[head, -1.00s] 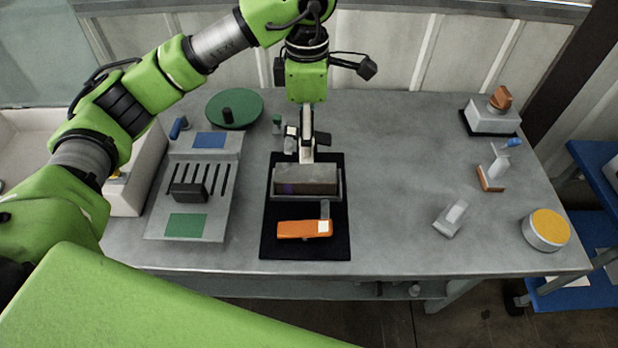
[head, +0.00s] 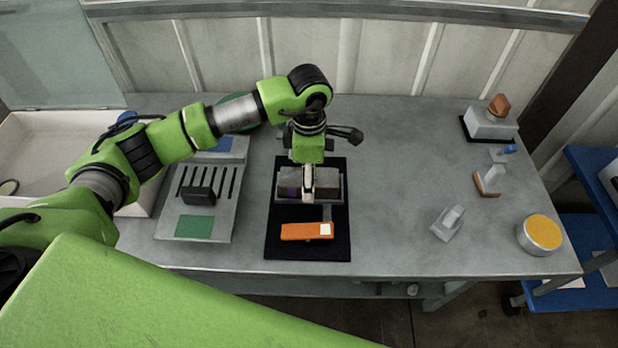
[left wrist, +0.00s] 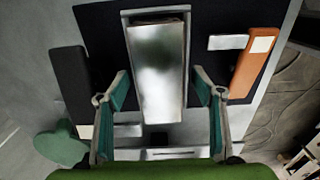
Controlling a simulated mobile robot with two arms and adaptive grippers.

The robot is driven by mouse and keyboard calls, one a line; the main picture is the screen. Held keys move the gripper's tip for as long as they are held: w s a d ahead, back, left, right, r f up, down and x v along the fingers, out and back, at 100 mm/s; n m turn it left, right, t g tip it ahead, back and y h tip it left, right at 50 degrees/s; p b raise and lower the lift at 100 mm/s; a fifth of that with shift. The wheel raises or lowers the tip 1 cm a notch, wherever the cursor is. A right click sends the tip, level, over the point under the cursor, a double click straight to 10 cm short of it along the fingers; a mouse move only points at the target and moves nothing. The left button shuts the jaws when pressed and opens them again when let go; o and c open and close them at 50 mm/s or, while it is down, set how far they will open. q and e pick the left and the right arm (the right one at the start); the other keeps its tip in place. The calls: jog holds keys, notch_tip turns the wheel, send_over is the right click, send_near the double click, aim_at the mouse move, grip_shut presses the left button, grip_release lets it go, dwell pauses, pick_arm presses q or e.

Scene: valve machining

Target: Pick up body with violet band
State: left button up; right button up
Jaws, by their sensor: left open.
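The body with violet band (head: 290,184) is a grey block lying in a vise-like holder (head: 342,188) on a black mat (head: 340,243). In the left wrist view the block (left wrist: 157,80) looks shiny and metallic, and no violet shows. My left gripper (head: 308,192) is just over the block, pointing down. In the left wrist view its open fingers (left wrist: 158,80) stand one on each side of the block, with gaps visible. My right gripper is not in view.
An orange-handled tool (head: 300,232) lies in front of the holder. A slotted grey fixture (head: 222,212) with a black block (head: 199,195) is at left. A yellow-topped round tin (head: 541,234) and small metal parts are at right. The table between is clear.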

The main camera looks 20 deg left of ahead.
pick_arm(q)
jog(key=shift+f, duration=0.35)
jog(key=c, duration=1.6)
jog(key=shift+w+r, duration=0.15)
grip_shut()
